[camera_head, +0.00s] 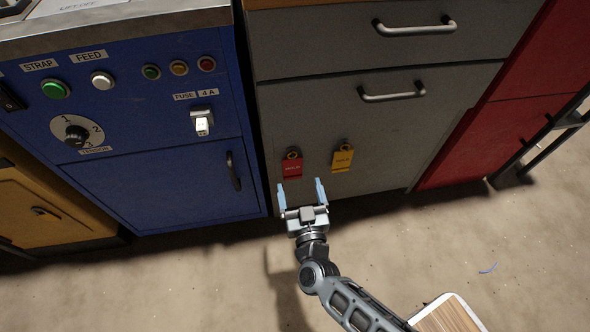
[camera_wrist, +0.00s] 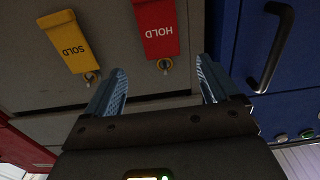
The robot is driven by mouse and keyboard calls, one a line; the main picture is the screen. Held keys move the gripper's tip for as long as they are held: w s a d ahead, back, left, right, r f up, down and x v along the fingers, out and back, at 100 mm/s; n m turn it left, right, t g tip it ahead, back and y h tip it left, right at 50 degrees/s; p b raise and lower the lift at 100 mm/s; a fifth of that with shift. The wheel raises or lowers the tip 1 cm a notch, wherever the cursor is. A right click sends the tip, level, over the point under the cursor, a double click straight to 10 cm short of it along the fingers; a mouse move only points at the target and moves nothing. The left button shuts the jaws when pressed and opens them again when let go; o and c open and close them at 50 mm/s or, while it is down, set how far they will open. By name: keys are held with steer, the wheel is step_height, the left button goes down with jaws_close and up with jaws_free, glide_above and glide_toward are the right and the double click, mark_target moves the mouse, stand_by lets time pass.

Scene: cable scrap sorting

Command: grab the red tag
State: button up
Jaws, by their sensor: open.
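The red tag (camera_head: 292,168), lettered HOLD, hangs from a hook low on the grey cabinet's front. It also shows upside down in the wrist view (camera_wrist: 157,27), beyond the fingertips and roughly between them. A yellow tag (camera_head: 342,159), lettered SOLD, hangs just to its right in the head view; in the wrist view it is at the upper left (camera_wrist: 68,42). My gripper (camera_head: 302,185) is open and empty, just below the red tag in the head view. Its two blue fingers (camera_wrist: 163,80) point toward the cabinet front, apart from both tags.
The grey cabinet (camera_head: 300,110) has drawer handles above the tags. A blue machine (camera_head: 150,185) with buttons and a door handle (camera_head: 233,171) stands to the left. A red cabinet (camera_head: 490,135) stands to the right. The floor (camera_head: 190,285) around my arm is mostly clear.

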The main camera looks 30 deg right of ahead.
mark_target(293, 162)
steer(key=b+x, duration=0.2)
steer(key=x, duration=0.5)
steer(key=shift+a+b, duration=0.15)
steer(key=shift+b, duration=0.25)
steer(key=c, duration=1.1)
steer(key=shift+r, duration=0.15)
